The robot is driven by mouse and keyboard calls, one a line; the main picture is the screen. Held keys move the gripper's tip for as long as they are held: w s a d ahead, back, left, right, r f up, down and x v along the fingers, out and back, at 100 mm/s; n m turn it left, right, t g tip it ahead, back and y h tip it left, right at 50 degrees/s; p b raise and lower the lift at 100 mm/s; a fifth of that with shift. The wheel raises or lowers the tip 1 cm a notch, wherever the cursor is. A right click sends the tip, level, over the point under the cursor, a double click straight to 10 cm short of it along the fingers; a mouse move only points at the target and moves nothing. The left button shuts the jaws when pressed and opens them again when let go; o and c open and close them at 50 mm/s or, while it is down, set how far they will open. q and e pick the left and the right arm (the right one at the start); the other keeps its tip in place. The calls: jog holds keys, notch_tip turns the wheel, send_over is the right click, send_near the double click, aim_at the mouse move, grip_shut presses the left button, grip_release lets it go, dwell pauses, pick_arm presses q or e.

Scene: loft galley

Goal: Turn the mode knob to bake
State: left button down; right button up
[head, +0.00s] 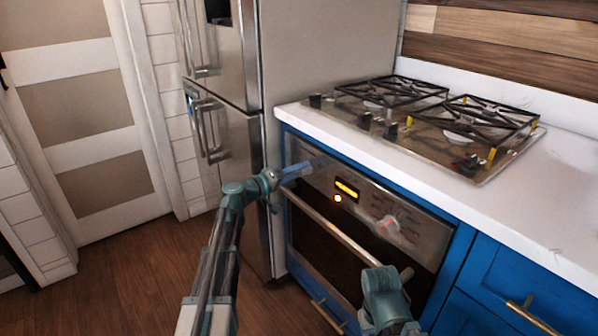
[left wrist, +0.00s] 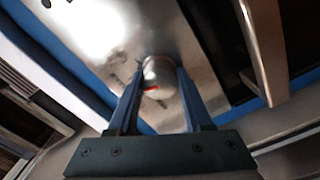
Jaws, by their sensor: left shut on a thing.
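The oven's control panel (head: 362,207) has a lit display in its middle. My left gripper (head: 316,164) is at the panel's left end. In the left wrist view its two blue fingers (left wrist: 159,85) are shut on a round metal knob (left wrist: 158,72) with a red mark, one finger on each side. In the head view the gripper hides this knob. A second round knob (head: 388,225) with a reddish mark sits right of the display, apart from any gripper. The panel's printed labels are too blurred to read. My right gripper does not show, only part of the right arm.
The oven door handle (head: 342,236) runs across below the panel and stands out from it. A gas cooktop (head: 425,125) is set in the white counter (head: 520,185) above. The fridge (head: 232,150) stands close on the left. Blue drawers (head: 520,285) are at the right.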

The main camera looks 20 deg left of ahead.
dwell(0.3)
pick_arm(q)
jog(key=shift+c, duration=1.6)
grip_release()
jog(key=v, duration=1.3)
jog(key=shift+s+a, duration=0.25)
jog(key=shift+s, duration=0.05)
jog(key=shift+d, duration=0.15)
